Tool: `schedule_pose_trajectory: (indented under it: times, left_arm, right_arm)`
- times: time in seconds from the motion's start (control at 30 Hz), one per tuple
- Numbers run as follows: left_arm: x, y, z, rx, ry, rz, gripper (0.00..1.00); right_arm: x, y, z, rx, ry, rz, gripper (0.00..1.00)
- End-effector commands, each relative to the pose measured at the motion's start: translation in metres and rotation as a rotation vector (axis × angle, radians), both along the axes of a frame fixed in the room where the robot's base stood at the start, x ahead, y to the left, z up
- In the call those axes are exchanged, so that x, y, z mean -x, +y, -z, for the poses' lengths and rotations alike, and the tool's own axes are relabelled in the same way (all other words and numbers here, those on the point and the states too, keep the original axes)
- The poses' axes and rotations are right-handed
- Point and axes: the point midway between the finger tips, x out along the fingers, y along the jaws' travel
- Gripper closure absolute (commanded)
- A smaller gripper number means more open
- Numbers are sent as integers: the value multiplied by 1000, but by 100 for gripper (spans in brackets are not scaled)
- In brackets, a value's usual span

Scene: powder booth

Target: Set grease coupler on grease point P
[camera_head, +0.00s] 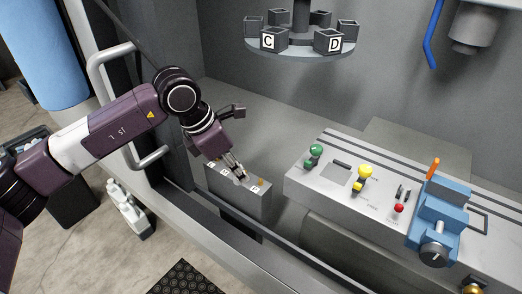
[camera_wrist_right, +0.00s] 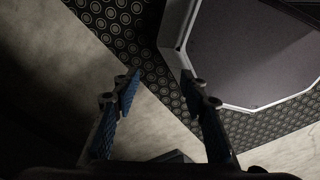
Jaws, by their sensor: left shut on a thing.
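My left gripper (camera_head: 237,171) reaches down over a small grey block (camera_head: 250,201) inside the booth. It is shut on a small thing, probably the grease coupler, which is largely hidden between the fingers. The fingertips are just above or touching the block's top; I cannot tell which. Small white labels lie on that top, too small to read surely, so I cannot pick out grease point P. A small yellow-brown fitting (camera_head: 261,182) stands right of the fingers. My right gripper (camera_wrist_right: 157,85) is open and empty above the floor in the right wrist view.
Right of the block is a grey bench with a green knob (camera_head: 314,151), a yellow knob (camera_head: 363,174), a red knob (camera_head: 399,208) and a blue vise (camera_head: 441,215). A round carousel (camera_head: 300,45) hangs above. A dark dotted mat (camera_head: 185,279) lies on the floor.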

Motion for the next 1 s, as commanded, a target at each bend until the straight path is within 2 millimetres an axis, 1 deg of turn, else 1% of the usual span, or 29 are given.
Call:
schedule_pose_trajectory:
  times: [0.03, 0.17, 0.3, 0.4, 0.5, 0.6, 0.77, 1.0]
  left_arm:
    - [-6, -9, -3, 1, -4, -76, 100]
    - [-21, -26, -10, 2, -5, -304, 100]
    - [-36, -42, -16, 0, -4, -521, 100]
    - [-43, -49, -19, -1, -3, -641, 100]
    - [-47, -54, -22, -1, -2, -721, 100]
    - [-50, -55, -22, -1, -3, -758, 100]
    - [-50, -55, -18, -1, -1, -767, 100]
    - [-49, -55, -2, -1, 1, -765, 100]
  right_arm:
    - [0, -5, 1, 5, 0, 0, 60]
    - [0, -11, 3, 13, 0, 4, 60]
    - [0, -12, 5, 14, 1, 4, 60]
    - [0, -12, 6, 14, 2, 4, 60]
    - [0, -12, 6, 13, 2, 4, 60]
    - [1, -11, 7, 13, 2, 4, 60]
    - [1, -7, 8, 9, 3, 4, 60]
    - [1, 1, 12, 0, 4, 3, 60]
